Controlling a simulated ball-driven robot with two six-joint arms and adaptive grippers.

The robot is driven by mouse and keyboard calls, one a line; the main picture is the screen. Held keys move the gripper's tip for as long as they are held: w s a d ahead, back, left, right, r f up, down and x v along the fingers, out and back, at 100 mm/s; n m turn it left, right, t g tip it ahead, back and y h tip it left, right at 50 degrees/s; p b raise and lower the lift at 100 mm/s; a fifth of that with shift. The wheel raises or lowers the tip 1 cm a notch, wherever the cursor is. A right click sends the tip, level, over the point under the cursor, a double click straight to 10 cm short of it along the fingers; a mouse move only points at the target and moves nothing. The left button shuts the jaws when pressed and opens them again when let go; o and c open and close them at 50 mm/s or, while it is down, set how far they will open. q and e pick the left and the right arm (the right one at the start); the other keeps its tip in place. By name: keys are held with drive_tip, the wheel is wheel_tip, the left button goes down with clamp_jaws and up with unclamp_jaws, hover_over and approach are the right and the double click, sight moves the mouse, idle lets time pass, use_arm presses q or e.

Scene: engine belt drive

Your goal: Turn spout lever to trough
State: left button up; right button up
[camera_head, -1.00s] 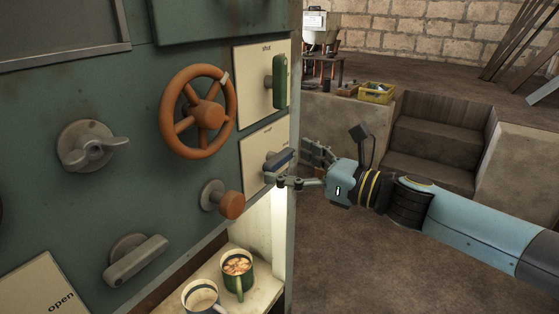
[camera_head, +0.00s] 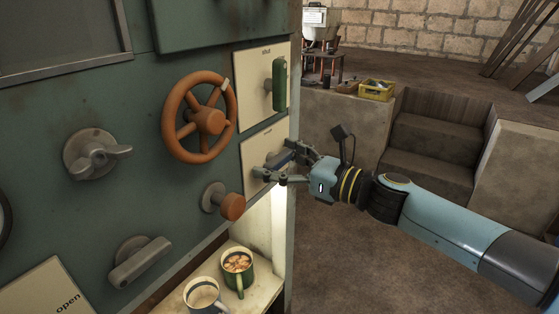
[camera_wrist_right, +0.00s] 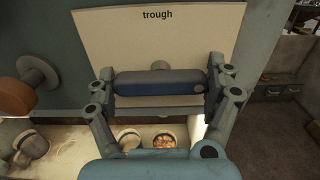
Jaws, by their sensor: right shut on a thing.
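The spout lever has a dark blue bar handle (camera_head: 279,158) on a pale plate (camera_head: 256,150) at the right edge of the green panel. In the right wrist view, the handle (camera_wrist_right: 160,84) lies level across the picture, below the word "trough" on the plate (camera_wrist_right: 200,30). My right gripper (camera_head: 272,168) is shut on the handle, one finger at each end in the wrist view (camera_wrist_right: 162,88). The gripper hides part of the lever in the head view. My left gripper is not in view.
An orange handwheel (camera_head: 200,117), an orange knob (camera_head: 231,206) and a green lever (camera_head: 279,84) on a "shut" plate are close by. Two mugs, one green (camera_head: 238,270) and one pale (camera_head: 203,296), stand on a lit shelf below. Open floor lies to the right.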

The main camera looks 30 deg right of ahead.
drive_tip(key=n+b, duration=0.3)
drive_tip(key=shift+f, duration=0.15)
drive_tip(key=n+b, duration=0.3)
drive_tip(key=n, duration=0.2)
drive_tip(key=n+b, duration=0.3)
drive_tip(key=n, duration=0.2)
drive_tip(key=shift+r+n+b, duration=0.2)
drive_tip(key=shift+n+b, duration=0.75)
drive_tip(key=shift+n, duration=1.55)
drive_tip(key=o, duration=1)
drive_tip(key=shift+c, duration=0.2)
